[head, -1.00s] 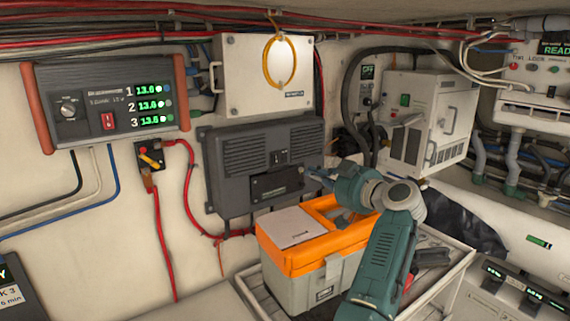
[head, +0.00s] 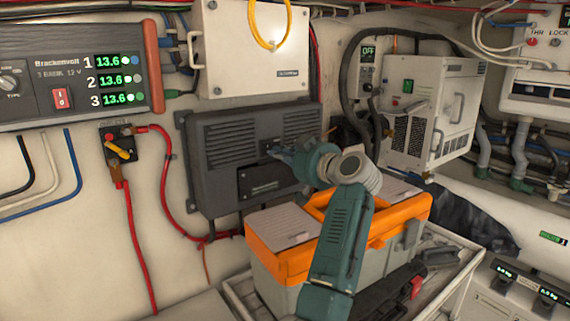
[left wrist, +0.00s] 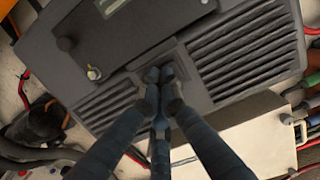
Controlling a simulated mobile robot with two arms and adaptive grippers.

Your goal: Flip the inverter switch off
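The inverter looks to be the dark grey box (head: 222,150) with louvred vents on the wall, also seen close up in the left wrist view (left wrist: 225,50). A recessed switch panel lies in its middle, between the vents. My left gripper (head: 270,149) is at this panel, its fingers closed together with nothing visible between them. In the left wrist view its fingertips (left wrist: 160,74) overlap the recess and hide the switch, so I cannot tell its position or whether they touch it. My right gripper is in neither view.
An orange-and-grey toolbox (head: 415,212) stands in a tray below my arm. A charger panel (head: 75,75) with a red switch and a red-yellow battery switch (head: 118,146) are at left. A small display (head: 369,50) reads OFF. Cables loop along the wall.

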